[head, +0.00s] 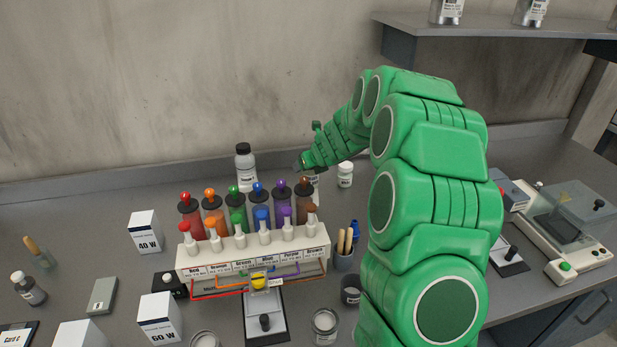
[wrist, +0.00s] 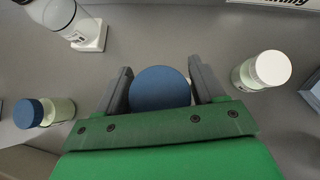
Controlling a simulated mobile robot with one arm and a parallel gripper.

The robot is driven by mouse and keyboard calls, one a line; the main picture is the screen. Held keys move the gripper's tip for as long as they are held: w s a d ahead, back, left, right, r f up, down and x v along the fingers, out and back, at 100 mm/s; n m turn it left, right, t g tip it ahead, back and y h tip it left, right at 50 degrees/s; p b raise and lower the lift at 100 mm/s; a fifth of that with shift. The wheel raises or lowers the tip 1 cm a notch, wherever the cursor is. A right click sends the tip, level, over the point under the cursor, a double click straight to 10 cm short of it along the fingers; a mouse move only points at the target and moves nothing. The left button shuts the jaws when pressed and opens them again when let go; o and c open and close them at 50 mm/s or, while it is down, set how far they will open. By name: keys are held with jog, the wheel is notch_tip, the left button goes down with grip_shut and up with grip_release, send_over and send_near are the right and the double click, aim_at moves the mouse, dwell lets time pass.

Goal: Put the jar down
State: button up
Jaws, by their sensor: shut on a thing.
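The jar has a round dark blue lid (wrist: 160,88) and sits between the two grey fingers of my gripper (wrist: 160,74) in the wrist view. The fingers close on it from both sides, and its body is hidden below the lid. In the head view my gripper (head: 309,163) is at the back of the counter, behind the right end of the paint rack. The held jar is mostly hidden there by the gripper and the brown paint tube. I cannot tell whether its base touches the counter.
A white-capped jar (head: 345,174) stands close to the right of my gripper; a blue-lidded one (wrist: 30,113) stands left in the wrist view. The paint rack (head: 205,262) and a black-capped bottle (head: 245,166) are nearby. A shelf (head: 480,25) hangs at upper right.

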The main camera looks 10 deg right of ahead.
aim_at(310, 175)
jog(key=shift+f, duration=0.35)
jog(key=shift+f, duration=0.1)
jog(key=shift+d+f, duration=0.1)
jog(key=shift+f, duration=1.7)
jog(key=shift+f, duration=0.1)
jog(key=o, duration=1.7)
jog(key=shift+s+d+r, duration=0.1)
jog(key=shift+s+r, duration=0.3)
jog(key=shift+r, duration=0.2)
jog(key=v, duration=1)
jog(key=shift+s, duration=0.3)
